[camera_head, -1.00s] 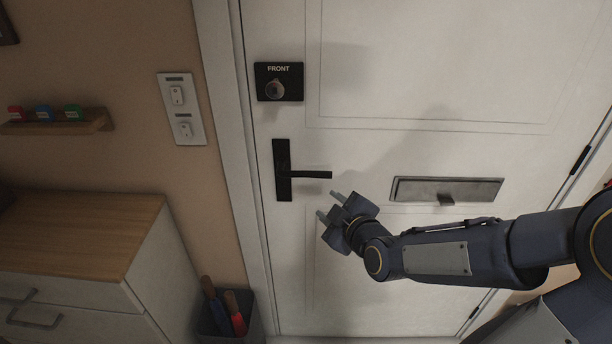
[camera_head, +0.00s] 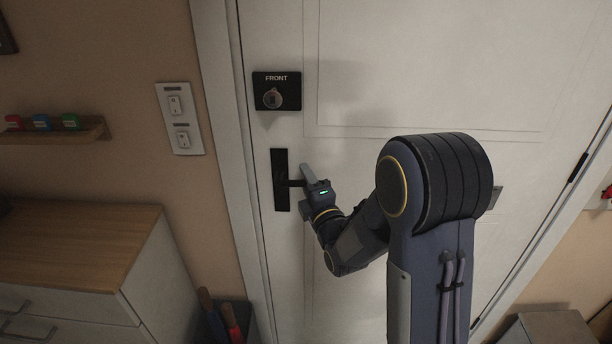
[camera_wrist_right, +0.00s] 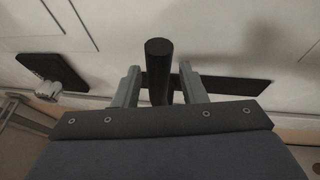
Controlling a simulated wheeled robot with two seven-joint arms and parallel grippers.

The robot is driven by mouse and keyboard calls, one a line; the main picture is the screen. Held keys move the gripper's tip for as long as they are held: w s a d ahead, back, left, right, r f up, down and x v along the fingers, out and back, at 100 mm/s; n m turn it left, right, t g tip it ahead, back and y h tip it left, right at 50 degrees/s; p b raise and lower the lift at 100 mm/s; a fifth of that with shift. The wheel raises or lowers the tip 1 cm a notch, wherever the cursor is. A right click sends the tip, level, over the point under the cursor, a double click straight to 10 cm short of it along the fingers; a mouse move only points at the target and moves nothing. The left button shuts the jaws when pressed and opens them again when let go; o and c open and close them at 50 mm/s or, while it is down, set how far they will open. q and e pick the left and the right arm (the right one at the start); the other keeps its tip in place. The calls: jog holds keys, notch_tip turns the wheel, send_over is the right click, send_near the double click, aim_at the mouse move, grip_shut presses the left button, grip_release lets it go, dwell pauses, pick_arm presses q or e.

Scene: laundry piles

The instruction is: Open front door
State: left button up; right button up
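The white front door (camera_head: 370,60) is closed in its frame. Its black lever handle (camera_head: 281,180) has a tall plate and a lever pointing right. My right gripper (camera_head: 304,187) is at the lever, covering its outer part in the head view. In the right wrist view, the dark lever (camera_wrist_right: 158,72) runs between the two grey fingers of my right gripper (camera_wrist_right: 158,88), with a narrow gap visible on each side. The fingers are open around it. My left gripper is not in view.
A black plate with a round knob (camera_head: 276,91), marked FRONT, is above the handle. My right arm mostly hides the mail slot. A wood-topped cabinet (camera_head: 80,245), a bin with tools (camera_head: 222,322) and light switches (camera_head: 179,119) are at left.

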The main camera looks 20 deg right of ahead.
aim_at(298, 177)
jog(key=shift+w, duration=0.45)
grip_shut()
jog(key=f+m+h+b, duration=0.1)
jog(key=m+b, duration=0.1)
jog(key=b, duration=0.3)
jog(key=f+m+t+h+b, duration=0.1)
jog(key=m+b, duration=0.2)
jog(key=b, duration=0.2)
jog(key=f+m+h+b, duration=0.1)
jog(key=f+m+b, duration=0.1)
jog(key=b, duration=0.3)
jog(key=shift+w+a+m+t+h, duration=0.15)
jog(key=shift+a+m+t+h, duration=0.15)
jog(key=shift+a+m+t, duration=0.15)
jog(key=shift+w+m+h+b, duration=0.1)
jog(key=shift+m+h+b, duration=0.3)
jog(key=shift+m+b, duration=0.55)
jog(key=shift+a, duration=0.1)
